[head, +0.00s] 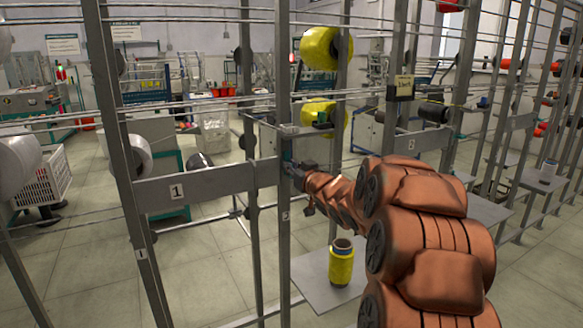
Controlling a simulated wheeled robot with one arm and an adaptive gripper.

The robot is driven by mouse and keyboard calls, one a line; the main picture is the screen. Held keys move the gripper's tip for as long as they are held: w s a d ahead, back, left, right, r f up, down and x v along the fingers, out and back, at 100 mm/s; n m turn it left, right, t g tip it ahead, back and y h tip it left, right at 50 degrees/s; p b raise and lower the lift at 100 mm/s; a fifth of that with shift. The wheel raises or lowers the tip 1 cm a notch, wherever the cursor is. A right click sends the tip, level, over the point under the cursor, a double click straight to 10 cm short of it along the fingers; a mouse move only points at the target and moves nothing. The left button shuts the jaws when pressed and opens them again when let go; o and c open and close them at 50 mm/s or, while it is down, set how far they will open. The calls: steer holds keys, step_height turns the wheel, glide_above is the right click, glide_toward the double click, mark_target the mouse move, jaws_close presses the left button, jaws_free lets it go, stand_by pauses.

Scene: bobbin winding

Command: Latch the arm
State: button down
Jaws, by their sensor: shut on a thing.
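My gripper (293,171) is at the grey upright post (283,120) in the middle of the picture, just right of the plate marked 1 (205,183). It is small and dark here, and its jaws are closed on a part at the post. A bit of teal (287,156) shows at the fingertips, which seems to be the arm. Most of that arm is hidden by the gripper and the post, so I cannot tell how it sits against its latch. A yellow bobbin (317,113) is just above and right, with a small green piece at its front.
A yellow bobbin (341,265) stands on a grey shelf (310,290) below my gripper. Another yellow bobbin (319,48) hangs higher up. White bobbins (140,153) are on the left. Metal posts and thin horizontal rods surround the gripper closely. A white basket (45,184) stands far left.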

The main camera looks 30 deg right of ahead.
mark_target(278, 172)
steer(key=shift+n+b, duration=0.3)
steer(key=n+b, duration=0.3)
steer(key=n, duration=0.1)
steer(key=a+f+n+b, duration=0.1)
steer(key=n+b, duration=0.2)
steer(key=n, duration=0.2)
steer(key=a+f+n+b, duration=0.1)
steer(key=n+b, duration=0.2)
steer(key=n, duration=0.1)
steer(key=shift+w+a+n+b, duration=0.1)
steer(key=shift+a+n+b, duration=0.1)
steer(key=shift+n+b, duration=0.1)
steer(key=shift+a+f+n+b, duration=0.1)
steer(key=shift+f+n+b, duration=0.1)
steer(key=shift+n+b, duration=1.3)
steer(key=shift+n, duration=0.5)
steer(key=c, duration=1.2)
jaws_free()
steer(key=shift+o, duration=0.2)
